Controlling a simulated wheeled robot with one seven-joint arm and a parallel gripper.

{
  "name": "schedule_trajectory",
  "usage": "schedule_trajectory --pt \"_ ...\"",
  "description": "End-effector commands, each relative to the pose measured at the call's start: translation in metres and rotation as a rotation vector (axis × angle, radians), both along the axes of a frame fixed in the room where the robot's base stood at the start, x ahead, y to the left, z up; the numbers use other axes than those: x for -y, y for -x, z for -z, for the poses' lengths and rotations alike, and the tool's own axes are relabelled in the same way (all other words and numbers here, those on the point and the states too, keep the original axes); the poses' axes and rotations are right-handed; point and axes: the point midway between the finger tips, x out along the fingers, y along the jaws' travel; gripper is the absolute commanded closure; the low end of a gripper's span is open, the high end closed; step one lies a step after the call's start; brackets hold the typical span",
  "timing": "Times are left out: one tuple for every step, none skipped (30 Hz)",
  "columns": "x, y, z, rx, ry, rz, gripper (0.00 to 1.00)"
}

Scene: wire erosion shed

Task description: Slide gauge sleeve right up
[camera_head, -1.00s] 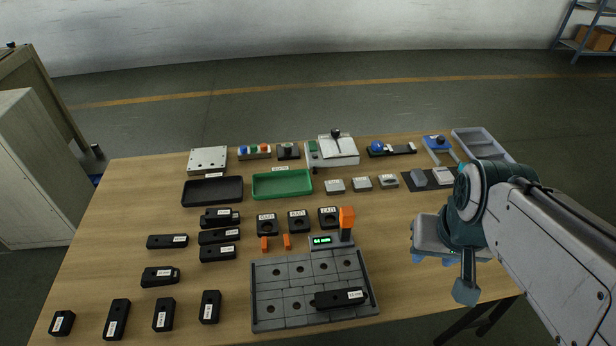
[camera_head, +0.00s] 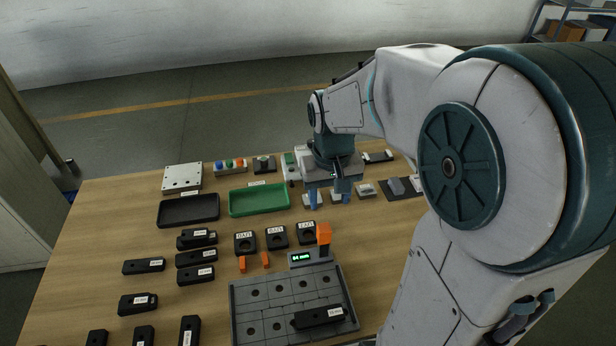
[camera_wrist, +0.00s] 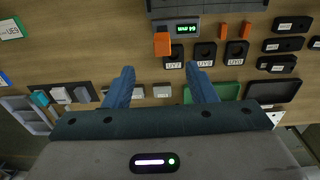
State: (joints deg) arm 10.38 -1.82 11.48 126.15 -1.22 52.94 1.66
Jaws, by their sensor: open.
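The gauge (camera_head: 302,257) is a grey unit with a lit green display at the back edge of the slotted grey plate (camera_head: 240,310). Its orange sleeve (camera_head: 323,233) sits on a dark upright post. In the wrist view, the orange sleeve (camera_wrist: 162,44) lies beside the display (camera_wrist: 187,29), ahead of the gap between my fingers. My gripper (camera_head: 327,196) hangs above the table behind the gauge, apart from the sleeve. In the wrist view, my gripper (camera_wrist: 161,78) has its two blue fingers spread with nothing between them.
A black block (camera_head: 318,317) lies on the plate. Black holed blocks (camera_head: 277,236) stand behind the gauge, with two small orange pieces (camera_head: 265,260) in front of them. Green (camera_head: 259,200) and black (camera_head: 188,210) trays lie farther back. Several black labelled blocks (camera_head: 144,266) lie left.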

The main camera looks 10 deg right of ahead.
Motion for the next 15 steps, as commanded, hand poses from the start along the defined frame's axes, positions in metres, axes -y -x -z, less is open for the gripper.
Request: schedule_trajectory --pt "0.001 -0.008 0.002 -0.017 -0.006 0.001 0.49" --pt "0.001 -0.013 0.004 -0.024 -0.009 0.001 0.49" --pt "0.001 -0.017 0.006 -0.032 -0.013 0.001 0.49" --pt "0.001 -0.02 0.008 -0.036 -0.015 0.001 0.49" --pt "0.001 -0.022 0.009 -0.04 -0.017 0.001 0.49" --pt "0.001 -0.025 0.01 -0.043 -0.02 0.001 0.49" --pt "0.001 -0.026 0.011 -0.046 -0.021 0.001 0.49" --pt "0.002 -0.027 0.013 -0.048 -0.022 0.001 0.49" --pt "0.002 -0.027 0.016 -0.05 -0.023 0.001 0.49" --pt "0.002 -0.027 0.018 -0.051 -0.023 0.002 0.49" --pt "0.002 -0.028 0.021 -0.051 -0.023 0.002 0.49" --pt "0.002 -0.028 0.026 -0.051 -0.023 0.002 0.49" --pt "0.002 -0.027 0.03 -0.052 -0.023 0.002 0.49" --pt "0.002 -0.027 0.035 -0.053 -0.023 0.002 0.49" --pt "0.002 -0.026 0.043 -0.054 -0.024 0.002 0.49"
